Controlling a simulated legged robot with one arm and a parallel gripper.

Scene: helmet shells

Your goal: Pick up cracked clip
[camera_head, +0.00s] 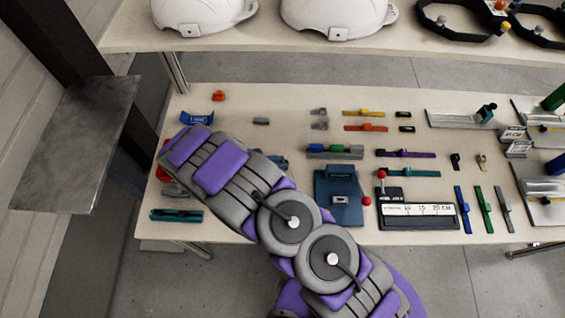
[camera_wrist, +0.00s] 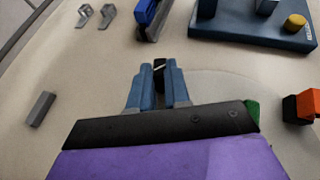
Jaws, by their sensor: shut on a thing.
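My gripper (camera_wrist: 158,82) shows in the wrist view with its two blue-grey fingers close together. They are shut on a small dark piece (camera_wrist: 159,72) with a thin pale line across it, likely the cracked clip. Most of this piece is hidden between the fingers, so its shape and any crack are hard to tell. In the head view my purple and grey arm covers most of the gripper; only a bit of blue (camera_head: 279,160) shows past it. Two small grey clips lie apart on the table, seen in the wrist view (camera_wrist: 84,15) and in the head view (camera_head: 319,112).
A grey block (camera_wrist: 40,108) lies left of my gripper. A blue fixture (camera_head: 338,183) and a tray of coloured blocks (camera_head: 335,150) stand to the right in the head view. White helmet shells (camera_head: 338,15) sit on the back shelf. Bare tabletop (camera_head: 225,115) lies beyond my arm.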

